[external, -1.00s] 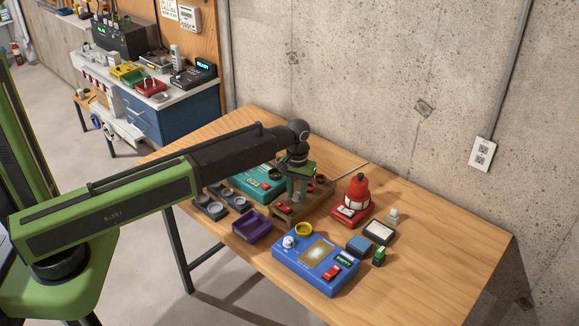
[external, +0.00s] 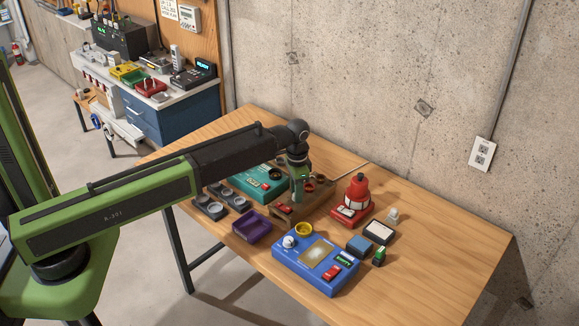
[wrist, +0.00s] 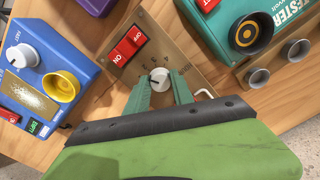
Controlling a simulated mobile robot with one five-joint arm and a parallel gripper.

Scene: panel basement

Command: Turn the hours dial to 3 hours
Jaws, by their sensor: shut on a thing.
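The knob's pointer is too small to read for certain. In the external view my gripper (external: 297,199) points down at the brown box (external: 316,199), and its fingers hide the knob.
A red on/off switch (wrist: 129,43) sits beside the dial on the box. A blue device (external: 300,267), a purple tray (external: 252,228), a teal tester (external: 247,188) and a red device (external: 352,211) stand close around. The table's right end is clear.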

